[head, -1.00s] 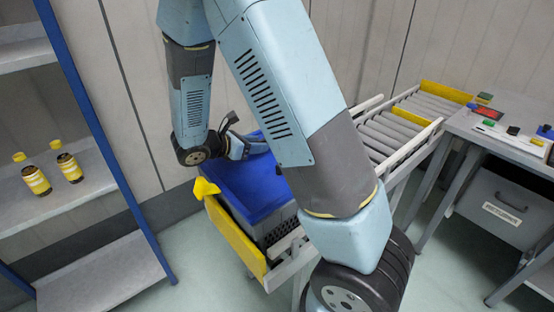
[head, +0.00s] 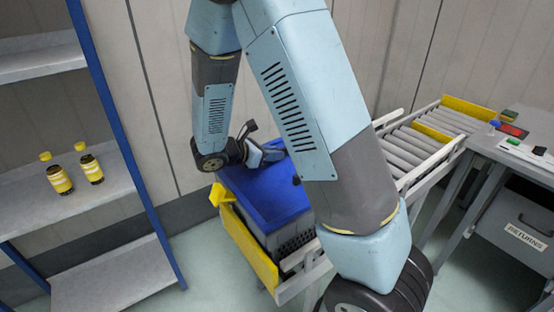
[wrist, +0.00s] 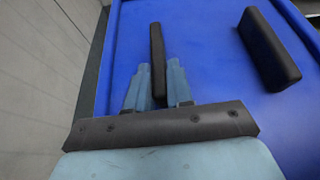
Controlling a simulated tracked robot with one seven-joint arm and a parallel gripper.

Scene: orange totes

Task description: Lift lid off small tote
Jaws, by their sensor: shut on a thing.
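A blue lid (head: 262,185) with dark handles covers a grey tote (head: 290,241) with a perforated side, in the head view. The tote sits at the near end of the roller conveyor. My gripper (head: 266,155) is at the lid's far edge. In the wrist view my gripper (wrist: 157,80) has its two fingers closed on either side of one black handle (wrist: 157,48) on the blue lid (wrist: 212,60). A second black handle (wrist: 268,49) is to the right, free. I cannot tell whether a gap shows between lid and tote. My arm hides part of the lid's right side.
A yellow end board (head: 248,248) borders the tote on the left. A blue-framed shelf (head: 113,275) with two yellow-labelled bottles stands left. A wall is close behind my gripper.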

